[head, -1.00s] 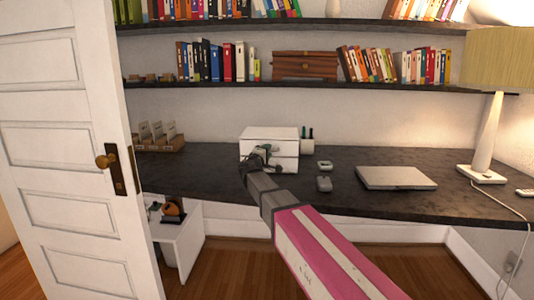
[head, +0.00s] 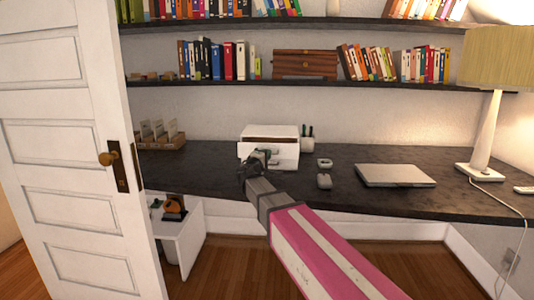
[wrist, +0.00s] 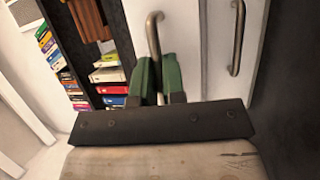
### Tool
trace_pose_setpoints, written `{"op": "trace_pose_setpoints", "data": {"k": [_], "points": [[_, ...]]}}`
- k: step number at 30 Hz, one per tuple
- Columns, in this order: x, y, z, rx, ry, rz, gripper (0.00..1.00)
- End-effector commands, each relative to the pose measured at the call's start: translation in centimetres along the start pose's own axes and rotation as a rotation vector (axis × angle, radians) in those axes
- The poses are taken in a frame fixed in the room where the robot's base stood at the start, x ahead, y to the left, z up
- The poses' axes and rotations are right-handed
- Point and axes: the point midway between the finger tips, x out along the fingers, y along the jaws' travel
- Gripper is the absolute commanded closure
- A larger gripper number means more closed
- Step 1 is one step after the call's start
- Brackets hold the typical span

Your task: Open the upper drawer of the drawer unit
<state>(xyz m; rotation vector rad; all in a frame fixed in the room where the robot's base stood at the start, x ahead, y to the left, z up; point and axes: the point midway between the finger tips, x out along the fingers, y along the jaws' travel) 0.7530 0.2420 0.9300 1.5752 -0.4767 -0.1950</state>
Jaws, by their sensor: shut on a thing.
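The small white drawer unit (head: 272,128) stands on the dark desk in the head view. Its upper drawer (head: 286,150) is pulled out towards me, and a strip of brown interior shows behind its front. My gripper (head: 258,160) is at the front of this drawer and covers part of it. In the wrist view, the green fingertips of my gripper (wrist: 158,76) are shut on the upper drawer's metal bar handle (wrist: 153,35). The lower drawer's handle (wrist: 238,40) is free to the right in that view. The lower drawer is mostly hidden in the head view.
A pen holder (head: 306,135) stands just right of the unit. A mouse (head: 324,181), a closed laptop (head: 395,175) and a lamp (head: 487,130) are farther right on the desk (head: 350,205). A card holder (head: 160,140) is at left, near the white door (head: 70,150).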

Motion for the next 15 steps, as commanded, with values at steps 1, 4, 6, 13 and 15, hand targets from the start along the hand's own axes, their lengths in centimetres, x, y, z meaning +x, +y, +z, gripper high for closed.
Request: {"op": "trace_pose_setpoints", "data": {"k": [1, 4, 6, 13, 15], "points": [[-1.3, 0.2, 0.7, 0.001, 0.003, -0.002, 1.0], [-3.4, 0.6, 1.6, 0.001, 0.002, -0.001, 1.0], [-4.7, 0.9, 2.1, 0.001, 0.002, -0.001, 1.0], [-6.9, 1.3, 2.9, 0.001, 0.001, -0.001, 1.0], [-7.0, 1.3, 2.9, 0.001, 0.001, -0.001, 1.0]]}}
